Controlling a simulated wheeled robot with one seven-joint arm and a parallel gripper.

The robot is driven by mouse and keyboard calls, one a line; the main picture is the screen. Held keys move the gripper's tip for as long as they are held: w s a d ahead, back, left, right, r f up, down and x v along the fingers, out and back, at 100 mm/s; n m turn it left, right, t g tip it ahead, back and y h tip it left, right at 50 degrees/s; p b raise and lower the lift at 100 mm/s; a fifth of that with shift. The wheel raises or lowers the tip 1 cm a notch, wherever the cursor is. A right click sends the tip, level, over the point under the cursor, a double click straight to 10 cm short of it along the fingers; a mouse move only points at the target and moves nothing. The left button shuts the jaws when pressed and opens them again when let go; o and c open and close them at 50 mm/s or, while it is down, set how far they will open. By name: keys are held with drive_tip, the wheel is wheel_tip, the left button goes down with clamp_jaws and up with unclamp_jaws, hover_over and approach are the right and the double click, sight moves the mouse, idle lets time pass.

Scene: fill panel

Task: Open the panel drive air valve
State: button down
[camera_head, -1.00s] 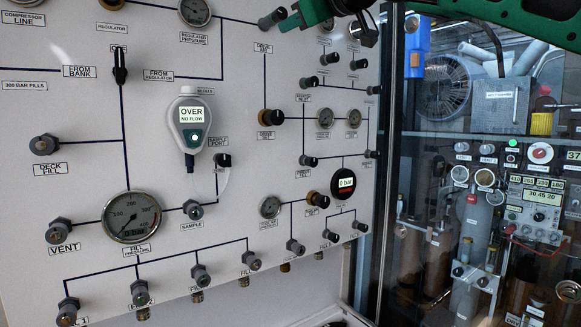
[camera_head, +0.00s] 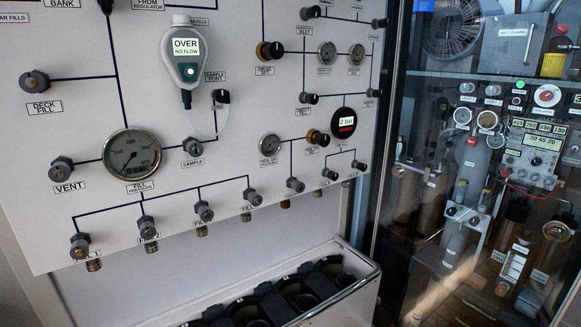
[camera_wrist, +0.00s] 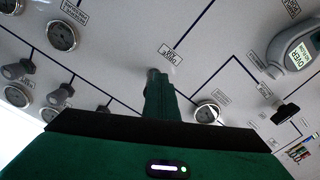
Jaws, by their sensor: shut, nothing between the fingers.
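The panel (camera_head: 130,215) fills the left of the head view. The drive air label (camera_wrist: 169,53) shows upside down in the wrist view, just beyond the tip of my gripper (camera_wrist: 157,90). My green gripper is shut and empty, pointing at the panel. A small dark round end at its tip may be the drive air valve knob, but I cannot tell it from the fingertip. The valve's setting is hidden. In the head view neither the gripper nor this valve is in the picture.
The analyser (camera_head: 187,55) reads OVER, NO FLOW. A fill pressure gauge (camera_head: 131,155) and several knobs sit on the lower panel. A rack of cylinders (camera_head: 260,305) stands below. A glass partition (camera_head: 425,150) is at right. In the wrist view, a gauge (camera_wrist: 207,112) and black handle (camera_wrist: 285,112) are right.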

drive_tip(key=shift+w+d+r, duration=0.3)
drive_tip(key=shift+d+r, duration=0.05)
drive_tip(key=shift+d, duration=0.15)
idle(0.3)
drive_tip(key=shift+w+d+r, duration=0.15)
drive_tip(key=shift+d+r, duration=0.1)
drive_tip(key=shift+r, duration=0.15)
idle(0.5)
drive_tip(key=shift+d, duration=0.1)
drive_tip(key=v, duration=0.6)
drive_tip(key=shift+w+d+f, duration=0.25)
drive_tip(key=shift+f, duration=0.1)
drive_tip(key=shift+a, duration=0.1)
